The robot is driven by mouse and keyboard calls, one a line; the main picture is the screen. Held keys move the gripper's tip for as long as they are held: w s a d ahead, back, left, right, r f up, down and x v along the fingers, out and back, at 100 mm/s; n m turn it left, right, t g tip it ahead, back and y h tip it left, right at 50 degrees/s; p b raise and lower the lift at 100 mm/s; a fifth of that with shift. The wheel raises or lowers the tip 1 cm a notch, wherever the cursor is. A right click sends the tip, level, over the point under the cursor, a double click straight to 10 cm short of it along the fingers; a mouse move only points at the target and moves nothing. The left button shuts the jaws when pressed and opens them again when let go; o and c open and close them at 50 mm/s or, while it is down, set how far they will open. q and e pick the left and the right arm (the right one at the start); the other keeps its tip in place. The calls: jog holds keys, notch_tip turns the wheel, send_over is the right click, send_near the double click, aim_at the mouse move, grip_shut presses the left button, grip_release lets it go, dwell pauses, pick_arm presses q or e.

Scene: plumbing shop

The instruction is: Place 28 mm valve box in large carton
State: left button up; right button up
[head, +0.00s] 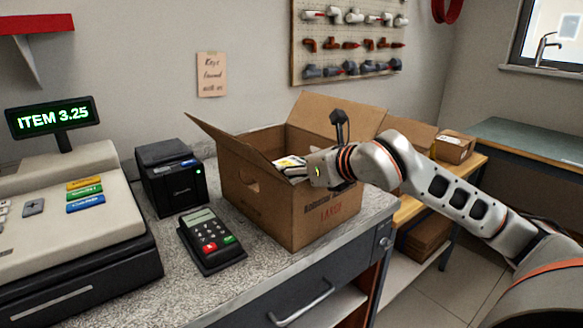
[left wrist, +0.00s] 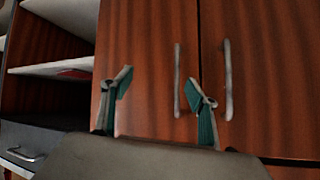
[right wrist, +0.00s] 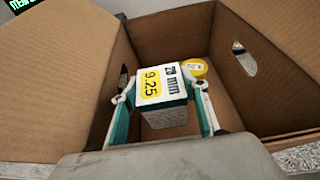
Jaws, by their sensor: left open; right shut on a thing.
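The large carton (head: 285,210) stands open on the counter with its flaps spread. My right gripper (head: 298,168) reaches over its opening from the right. In the right wrist view the gripper (right wrist: 165,110) is shut on the 28 mm valve box (right wrist: 160,82), a white box with a yellow 9.25 label. The box is held between both fingers within the carton's walls (right wrist: 62,75); whether it touches the bottom I cannot tell. A round yellow-topped item (right wrist: 195,68) lies in the carton beyond the box. My left gripper (left wrist: 158,105) is open and empty before wooden cabinet doors.
A card terminal (head: 210,240) and a black printer (head: 170,178) stand left of the carton. The cash register (head: 70,230) is further left. A workbench with a smaller carton (head: 453,147) is at the right.

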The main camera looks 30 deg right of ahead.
jog(key=shift+f+b, duration=0.6)
jog(key=o, duration=1.3)
jog(key=shift+o, duration=1.1)
pick_arm(q)
jog(key=shift+a+f, duration=0.15)
jog(key=shift+f, duration=0.4)
